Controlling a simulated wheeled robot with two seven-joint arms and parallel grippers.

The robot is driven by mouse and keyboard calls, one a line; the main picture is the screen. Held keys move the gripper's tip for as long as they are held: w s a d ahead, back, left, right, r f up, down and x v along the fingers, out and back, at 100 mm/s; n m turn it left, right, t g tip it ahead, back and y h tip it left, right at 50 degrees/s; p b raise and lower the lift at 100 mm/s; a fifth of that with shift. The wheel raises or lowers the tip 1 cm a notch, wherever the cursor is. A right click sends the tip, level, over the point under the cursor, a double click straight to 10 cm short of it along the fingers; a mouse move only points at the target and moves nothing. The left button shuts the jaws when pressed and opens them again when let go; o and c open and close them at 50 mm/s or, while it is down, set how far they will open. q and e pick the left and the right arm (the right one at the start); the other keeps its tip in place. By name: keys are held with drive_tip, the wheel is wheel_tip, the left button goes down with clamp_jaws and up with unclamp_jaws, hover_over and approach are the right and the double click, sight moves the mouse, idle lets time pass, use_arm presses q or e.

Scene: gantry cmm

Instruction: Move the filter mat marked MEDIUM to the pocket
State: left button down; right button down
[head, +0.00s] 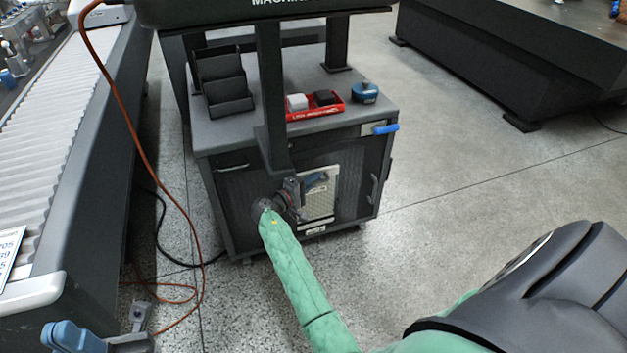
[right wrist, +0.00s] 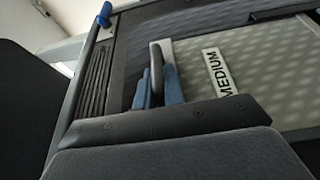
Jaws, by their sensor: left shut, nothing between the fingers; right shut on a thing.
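The filter mat (head: 321,194) is a pale, dimpled panel at the front of the dark cabinet, upright in the head view. In the right wrist view the mat (right wrist: 275,65) carries a white label reading MEDIUM (right wrist: 217,72). My left gripper (head: 78,338) is shut and empty at the bottom left. I cannot make out for certain which opening is the pocket.
The cabinet (head: 228,205) carries a black stepped rack (head: 222,82), a red tray (head: 315,108) with small blocks and a blue item (head: 365,92). A column stands before it. An orange cable (head: 150,160) hangs at left.

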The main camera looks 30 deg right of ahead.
drive_tip(key=shift+f, duration=0.35)
idle(0.4)
drive_tip(key=shift+f+b, duration=0.7)
drive_tip(key=shift+f, duration=0.45)
drive_tip(key=c, duration=1.4)
unclamp_jaws()
